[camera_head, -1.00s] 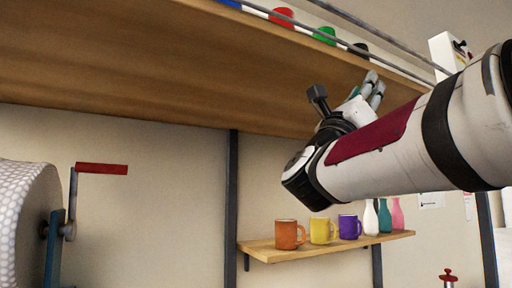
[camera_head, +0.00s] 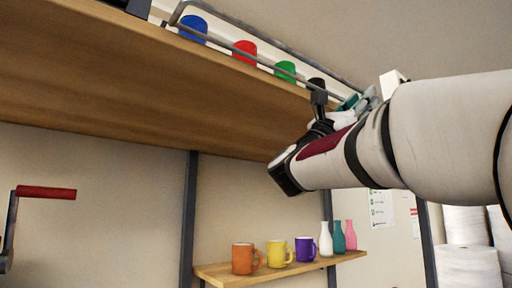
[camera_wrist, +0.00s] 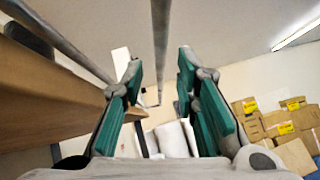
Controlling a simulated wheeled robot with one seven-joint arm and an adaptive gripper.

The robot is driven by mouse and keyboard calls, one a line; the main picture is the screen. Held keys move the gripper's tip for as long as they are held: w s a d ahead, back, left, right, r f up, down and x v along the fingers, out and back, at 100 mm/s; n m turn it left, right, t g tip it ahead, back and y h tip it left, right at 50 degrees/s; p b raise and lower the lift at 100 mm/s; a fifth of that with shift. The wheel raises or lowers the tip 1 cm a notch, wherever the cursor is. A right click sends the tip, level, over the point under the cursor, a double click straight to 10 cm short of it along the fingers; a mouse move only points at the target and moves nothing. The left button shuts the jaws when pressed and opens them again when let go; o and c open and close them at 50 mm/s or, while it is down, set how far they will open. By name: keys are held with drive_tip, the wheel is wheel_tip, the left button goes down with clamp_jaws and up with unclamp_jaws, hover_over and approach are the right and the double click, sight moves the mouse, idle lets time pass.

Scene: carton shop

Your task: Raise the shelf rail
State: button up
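The shelf rail (camera_head: 228,45) is a grey bar with two long rods joined by a bend at its left end. It runs along the front edge of the wooden overhead shelf (camera_head: 110,70), in front of several coloured cups. My gripper (camera_head: 362,100) is at the rail's right end in the head view. In the wrist view my gripper (camera_wrist: 160,72) is open, its teal-padded fingers spread apart. One rail rod (camera_wrist: 160,40) appears between the fingers, with gaps on both sides. The other rod (camera_wrist: 62,44) lies to the left. I cannot tell how deep the rod sits between the fingers.
A small shelf (camera_head: 213,273) below holds mugs and bottles. A red-handled crank (camera_head: 46,192) is at the left. White rolls (camera_head: 468,262) stand at the right. Stacked cartons (camera_wrist: 290,120) are at the right in the wrist view.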

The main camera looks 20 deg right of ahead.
drive_tip(key=shift+p+x, duration=0.35)
drive_tip(key=shift+x, duration=1.15)
clamp_jaws()
